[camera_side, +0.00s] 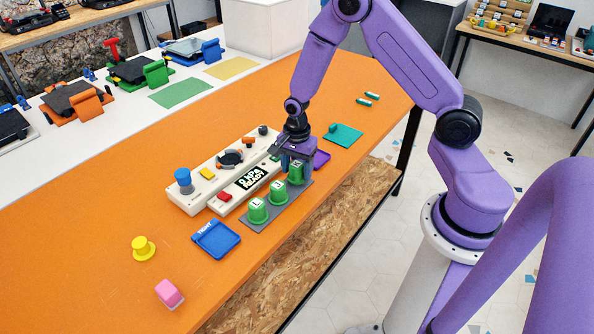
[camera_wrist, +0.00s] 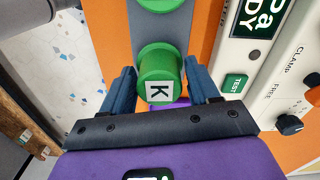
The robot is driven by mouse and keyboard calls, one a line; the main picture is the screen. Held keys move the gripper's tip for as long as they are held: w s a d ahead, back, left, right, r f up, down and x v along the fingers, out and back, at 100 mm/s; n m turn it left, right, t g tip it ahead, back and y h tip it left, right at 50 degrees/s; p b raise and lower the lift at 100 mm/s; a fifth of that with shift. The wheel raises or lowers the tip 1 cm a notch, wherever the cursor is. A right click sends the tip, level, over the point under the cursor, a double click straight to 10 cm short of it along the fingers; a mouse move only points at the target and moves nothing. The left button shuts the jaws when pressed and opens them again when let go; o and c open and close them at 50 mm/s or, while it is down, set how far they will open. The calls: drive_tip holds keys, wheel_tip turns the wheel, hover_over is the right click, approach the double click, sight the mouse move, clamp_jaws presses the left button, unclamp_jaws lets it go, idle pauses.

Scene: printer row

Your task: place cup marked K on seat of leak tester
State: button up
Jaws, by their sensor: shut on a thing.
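The green cup marked K (camera_side: 296,174) is at the far end of a dark grey strip mat (camera_side: 256,226). In the wrist view the cup (camera_wrist: 160,62) shows its white K label between the two blue-grey fingers. My gripper (camera_wrist: 160,84) is shut on this cup; in the side view my gripper (camera_side: 294,161) is above and around its upper part. I cannot tell whether the cup's base touches the mat. The cream leak tester (camera_side: 207,180) lies alongside, left of the cups, with a dark round seat (camera_side: 230,158), apart from the cup.
Two more green cups, one marked L (camera_side: 257,211) and one beside it (camera_side: 278,192), stand on the mat. A blue tray (camera_side: 216,240), yellow hat-shaped piece (camera_side: 143,248) and pink block (camera_side: 169,294) are nearer. A teal pad (camera_side: 343,136) is beyond. The orange table's left side is clear.

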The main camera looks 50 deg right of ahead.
drive_tip(key=shift+f, duration=0.6)
drive_tip(key=shift+f, duration=0.25)
drive_tip(key=o, duration=1)
drive_tip(key=shift+o, duration=0.2)
